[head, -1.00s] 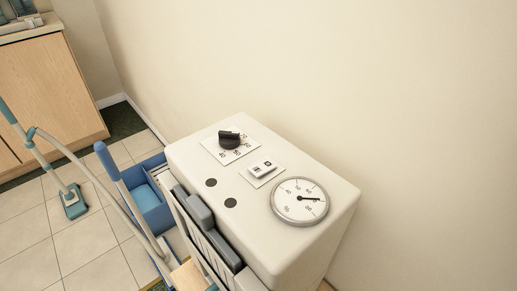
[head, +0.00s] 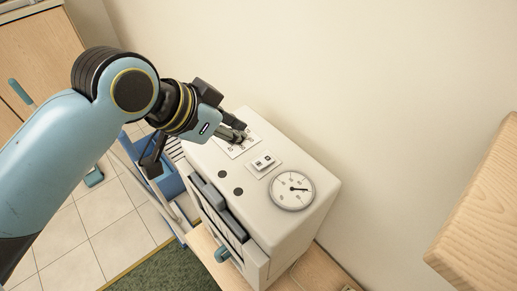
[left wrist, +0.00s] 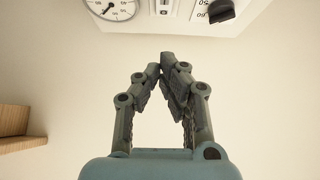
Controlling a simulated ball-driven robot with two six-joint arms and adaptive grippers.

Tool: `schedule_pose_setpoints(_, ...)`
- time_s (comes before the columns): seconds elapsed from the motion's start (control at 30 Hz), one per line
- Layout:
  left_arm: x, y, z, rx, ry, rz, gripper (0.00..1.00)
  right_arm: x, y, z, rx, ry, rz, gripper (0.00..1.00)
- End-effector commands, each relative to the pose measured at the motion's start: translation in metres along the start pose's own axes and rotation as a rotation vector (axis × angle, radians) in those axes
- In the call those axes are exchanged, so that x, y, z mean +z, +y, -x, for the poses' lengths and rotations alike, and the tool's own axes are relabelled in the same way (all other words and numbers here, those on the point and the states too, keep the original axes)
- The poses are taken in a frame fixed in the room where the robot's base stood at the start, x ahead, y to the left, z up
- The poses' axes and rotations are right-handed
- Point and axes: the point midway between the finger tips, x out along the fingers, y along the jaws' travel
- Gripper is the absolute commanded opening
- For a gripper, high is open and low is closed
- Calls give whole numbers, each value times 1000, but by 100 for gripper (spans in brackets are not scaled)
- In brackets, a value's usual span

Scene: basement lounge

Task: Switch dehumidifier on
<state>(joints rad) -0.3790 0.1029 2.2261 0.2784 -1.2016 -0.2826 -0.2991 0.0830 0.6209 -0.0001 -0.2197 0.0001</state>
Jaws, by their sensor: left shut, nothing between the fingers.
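The dehumidifier (head: 255,225) is a white box. Its top holds a small white switch (head: 262,161) on a plate, a round gauge (head: 292,189) and two dark round spots. A dial plate (head: 238,148) sits at its far end. My left gripper (head: 243,135) is shut and empty, reaching over that far end and hiding the black knob in the head view. In the left wrist view the shut fingertips (left wrist: 161,68) point toward the panel. The gauge (left wrist: 113,8), switch (left wrist: 163,6) and black knob (left wrist: 220,11) show at the top edge. I cannot tell any contact. My right gripper is out of view.
A plain wall (head: 390,90) runs behind the dehumidifier. A wooden board edge (head: 480,220) juts in at the right. A blue bucket (head: 170,186) stands to its left on the tiled floor (head: 115,235). A green mat (head: 165,272) lies in front.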

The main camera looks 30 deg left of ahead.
Motion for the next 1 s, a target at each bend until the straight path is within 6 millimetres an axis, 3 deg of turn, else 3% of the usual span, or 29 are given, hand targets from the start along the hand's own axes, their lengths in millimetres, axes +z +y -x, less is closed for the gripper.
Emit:
schedule_pose_setpoints(0.37, 1, 0, -9, -1, -1, 4, 0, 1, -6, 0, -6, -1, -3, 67)
schedule_pose_setpoints(0.83, 1, 0, -101, 0, -3, 5, 0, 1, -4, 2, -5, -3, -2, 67)
schedule_pose_setpoints(1.0, 20, 0, -119, -2, -4, 3, 0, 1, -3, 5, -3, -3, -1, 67)
